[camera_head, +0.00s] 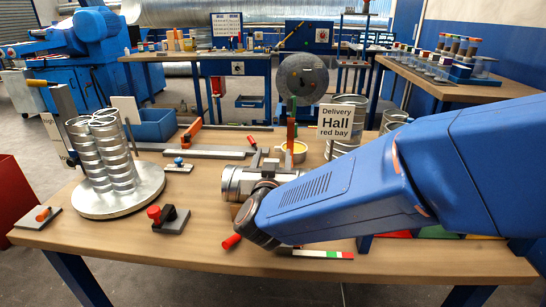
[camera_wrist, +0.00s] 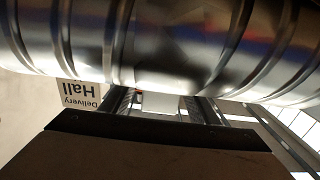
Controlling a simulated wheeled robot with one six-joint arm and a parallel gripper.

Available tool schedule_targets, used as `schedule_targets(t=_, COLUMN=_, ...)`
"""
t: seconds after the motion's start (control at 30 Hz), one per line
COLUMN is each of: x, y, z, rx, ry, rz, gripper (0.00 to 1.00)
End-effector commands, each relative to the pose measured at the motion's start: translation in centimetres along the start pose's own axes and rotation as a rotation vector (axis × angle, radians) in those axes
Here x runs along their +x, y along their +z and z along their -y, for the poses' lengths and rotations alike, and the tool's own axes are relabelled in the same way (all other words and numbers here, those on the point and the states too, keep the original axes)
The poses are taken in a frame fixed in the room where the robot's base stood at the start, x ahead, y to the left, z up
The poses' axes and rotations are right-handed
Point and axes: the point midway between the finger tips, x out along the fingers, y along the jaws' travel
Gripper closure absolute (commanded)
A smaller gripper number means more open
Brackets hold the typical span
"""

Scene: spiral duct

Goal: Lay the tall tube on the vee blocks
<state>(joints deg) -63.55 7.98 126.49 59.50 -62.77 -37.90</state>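A silvery ribbed tube (camera_head: 236,183) lies level near the middle of the bench, behind my wrist. It fills the top of the wrist view (camera_wrist: 160,45). My gripper (camera_head: 267,160) is at this tube, with its two fingers apart. In the wrist view the fingers (camera_wrist: 162,106) show a gap between them, and the tube hides their far ends.
Several upright tubes (camera_head: 104,152) stand on a round plate (camera_head: 130,198) at left. Another tube (camera_head: 346,112) stands behind the Hall sign (camera_head: 336,121). A red-knobbed block (camera_head: 170,217), a red piece (camera_head: 231,241) and a striped bar (camera_head: 322,253) lie near the front edge.

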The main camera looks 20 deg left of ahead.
Motion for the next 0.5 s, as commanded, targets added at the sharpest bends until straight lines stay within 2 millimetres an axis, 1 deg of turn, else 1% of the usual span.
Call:
schedule_targets(t=0.3, x=-0.3, y=0.1, z=0.0, rx=-0.001, ry=0.000, rz=0.002, gripper=0.46)
schedule_targets(t=0.37, x=-0.7, y=0.1, z=0.0, rx=-0.001, ry=-0.001, rz=0.002, gripper=0.46)
schedule_targets(t=0.47, x=-1.9, y=0.1, z=0.1, rx=-0.001, ry=-0.002, rz=0.002, gripper=0.46)
schedule_targets(t=0.5, x=-2.6, y=0.1, z=0.1, rx=-0.001, ry=-0.004, rz=0.001, gripper=0.46)
